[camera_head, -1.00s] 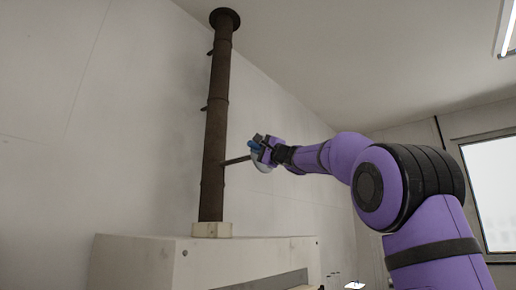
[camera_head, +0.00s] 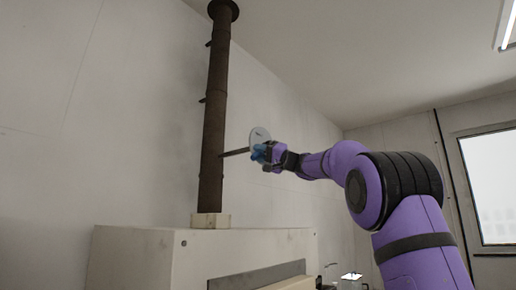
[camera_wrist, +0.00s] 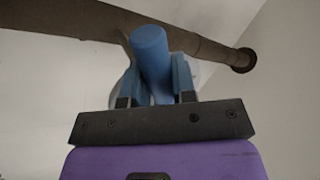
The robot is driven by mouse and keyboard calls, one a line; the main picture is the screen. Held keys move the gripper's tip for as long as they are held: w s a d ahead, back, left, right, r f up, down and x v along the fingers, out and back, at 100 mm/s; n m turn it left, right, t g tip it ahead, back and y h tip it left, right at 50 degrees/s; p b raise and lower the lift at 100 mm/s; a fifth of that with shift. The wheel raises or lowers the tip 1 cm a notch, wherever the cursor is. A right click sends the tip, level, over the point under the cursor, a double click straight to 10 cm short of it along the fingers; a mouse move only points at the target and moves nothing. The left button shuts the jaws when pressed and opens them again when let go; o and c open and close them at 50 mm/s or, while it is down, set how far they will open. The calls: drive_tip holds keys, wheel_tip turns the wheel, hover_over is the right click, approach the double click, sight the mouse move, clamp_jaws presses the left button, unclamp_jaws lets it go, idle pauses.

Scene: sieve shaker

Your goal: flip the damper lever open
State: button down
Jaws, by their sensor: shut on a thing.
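The damper lever is a thin dark rod (camera_head: 236,152) that sticks out to the right from the rusty stove pipe (camera_head: 212,120). A pale round plate (camera_head: 260,136) stands at its outer end, above my gripper (camera_head: 267,154). The lever's blue cylindrical handle (camera_wrist: 150,48) shows in the wrist view between the two blue fingers. My gripper is shut on this handle, with a finger on each side. The pipe runs behind the handle in the wrist view (camera_wrist: 75,20). The fingers hide the lower part of the handle and much of the plate.
The pipe rises from a pale block (camera_head: 210,220) on a large white stove body (camera_head: 150,255) below my gripper. A wall (camera_head: 120,120) stands close behind the pipe. The space right of the pipe is open, apart from my arm. A window (camera_head: 490,185) is at far right.

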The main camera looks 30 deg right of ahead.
drive_tip(key=shift+w+d+f+n+g+y, duration=0.1)
drive_tip(key=shift+w+d+f+n+g, duration=0.4)
drive_tip(key=shift+n, duration=1.2)
drive_tip(key=shift+w+d+f+n+g+y, duration=0.15)
drive_tip(key=shift+d+f+n+g, duration=0.35)
drive_tip(key=shift+d+n+g, duration=0.9)
drive_tip(key=shift+w+d+f+n+g+y, duration=0.1)
drive_tip(key=shift+w+d+f+n+g, duration=0.35)
drive_tip(key=shift+n, duration=1.55)
drive_tip(key=shift+s, duration=0.15)
drive_tip(key=c, duration=0.9)
unclamp_jaws()
drive_tip(key=shift+c, duration=0.2)
drive_tip(key=v, duration=1)
drive_tip(key=shift+s+d, duration=0.25)
drive_tip(key=shift+d, duration=0.05)
drive_tip(key=shift+a, duration=0.1)
